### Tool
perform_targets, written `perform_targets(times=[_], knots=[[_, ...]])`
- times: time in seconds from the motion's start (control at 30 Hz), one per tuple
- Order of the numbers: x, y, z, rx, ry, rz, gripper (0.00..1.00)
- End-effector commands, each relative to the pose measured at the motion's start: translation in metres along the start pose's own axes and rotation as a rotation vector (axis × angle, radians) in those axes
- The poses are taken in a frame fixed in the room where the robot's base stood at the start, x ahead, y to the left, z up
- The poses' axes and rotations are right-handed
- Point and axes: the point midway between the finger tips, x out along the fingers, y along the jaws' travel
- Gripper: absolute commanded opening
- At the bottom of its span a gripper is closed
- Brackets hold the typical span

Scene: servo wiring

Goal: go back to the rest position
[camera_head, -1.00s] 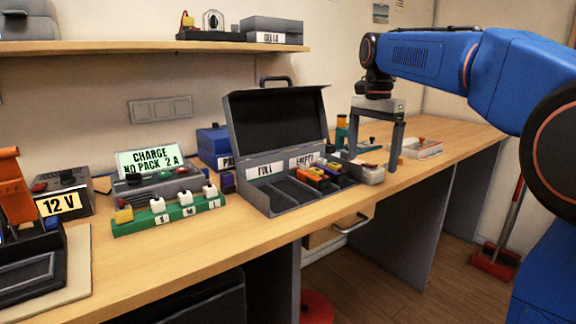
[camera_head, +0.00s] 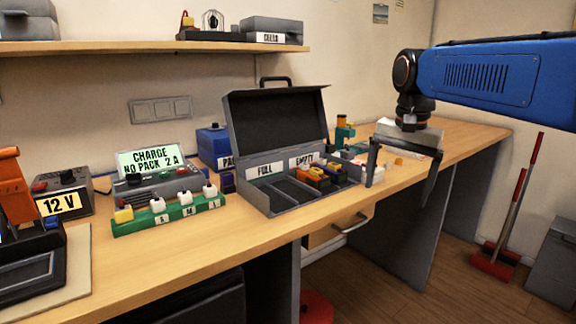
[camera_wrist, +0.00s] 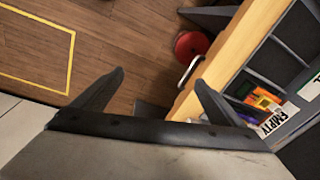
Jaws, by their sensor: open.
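My gripper (camera_head: 400,180) is at the right of the head view, in front of the bench's right part and near its front edge. Its two fingers are spread wide with nothing between them. In the wrist view my gripper (camera_wrist: 150,95) shows both fingers apart, with the floor and the bench's front edge beyond them. My blue arm reaches in from the right.
The open grey case (camera_head: 283,203) stands left of my gripper, with orange and yellow packs (camera_head: 318,174) in its EMPTY side. The wooden bench (camera_head: 240,240) runs below. A red dustpan (camera_head: 495,262) and grey bin (camera_head: 556,262) stand on the floor at right.

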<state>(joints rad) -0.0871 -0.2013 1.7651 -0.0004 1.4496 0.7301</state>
Motion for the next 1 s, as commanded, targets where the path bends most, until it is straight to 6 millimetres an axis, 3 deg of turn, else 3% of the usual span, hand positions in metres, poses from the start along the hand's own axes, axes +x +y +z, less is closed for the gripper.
perform_targets(times=[0.47,1.0], knots=[[0.058,0.088,0.079,-0.281,0.11,-0.062,0.92],[0.154,0.17,0.163,-0.584,0.251,-0.083,0.92]])
